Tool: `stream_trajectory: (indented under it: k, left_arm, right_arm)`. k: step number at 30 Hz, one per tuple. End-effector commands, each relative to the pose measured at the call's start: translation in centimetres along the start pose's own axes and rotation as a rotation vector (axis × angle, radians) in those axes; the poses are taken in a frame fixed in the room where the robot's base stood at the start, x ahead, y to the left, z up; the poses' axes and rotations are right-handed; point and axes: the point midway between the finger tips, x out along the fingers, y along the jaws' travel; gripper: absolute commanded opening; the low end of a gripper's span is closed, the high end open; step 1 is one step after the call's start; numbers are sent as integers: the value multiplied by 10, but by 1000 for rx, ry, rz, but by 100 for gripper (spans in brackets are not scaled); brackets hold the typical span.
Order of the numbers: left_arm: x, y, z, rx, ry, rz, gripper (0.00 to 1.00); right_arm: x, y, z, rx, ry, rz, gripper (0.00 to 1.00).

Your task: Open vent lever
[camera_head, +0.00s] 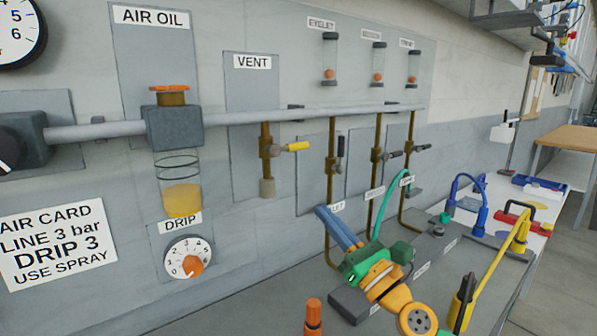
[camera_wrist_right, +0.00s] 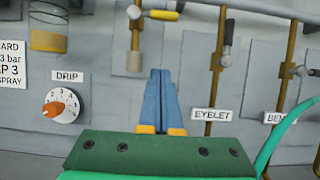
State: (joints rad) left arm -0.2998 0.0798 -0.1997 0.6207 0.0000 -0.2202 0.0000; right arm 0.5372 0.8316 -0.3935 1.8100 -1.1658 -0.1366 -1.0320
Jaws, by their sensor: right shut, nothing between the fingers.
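The vent lever (camera_head: 297,146) is a yellow handle on the brown vent valve (camera_head: 266,148), below the VENT label (camera_head: 252,62). It points sideways to the right, about level. In the right wrist view the yellow lever (camera_wrist_right: 161,15) shows at the top edge, pointing right from its valve. My right gripper (camera_head: 322,211) has blue fingers that lie together with nothing between them. It is below and to the right of the lever, apart from it. In the right wrist view the fingertips (camera_wrist_right: 160,72) point up, below the lever. My left gripper is out of view.
A grey pipe (camera_head: 235,117) runs along the wall above the valves. Brown drop pipes with dark levers (camera_head: 340,147) stand right of the vent. The AIR OIL unit (camera_head: 174,128) and DRIP dial (camera_head: 189,259) are to the left. A grey bench (camera_head: 230,310) lies below.

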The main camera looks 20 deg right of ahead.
Motion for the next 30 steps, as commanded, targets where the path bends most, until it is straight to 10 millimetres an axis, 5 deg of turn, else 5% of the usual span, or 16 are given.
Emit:
stream_trajectory:
  k: [7, 20, 22, 30]
  left_arm:
    - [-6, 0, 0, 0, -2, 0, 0]
    - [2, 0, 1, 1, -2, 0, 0]
    - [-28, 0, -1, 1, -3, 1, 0]
    - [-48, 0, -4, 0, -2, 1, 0]
  right_arm:
    - [14, -1, 3, 4, -3, -3, 0]
    - [103, 2, -1, 8, -4, 1, 0]
    - [109, 0, 24, 0, 0, 1, 0]
    - [111, 0, 40, 1, 1, 0, 0]
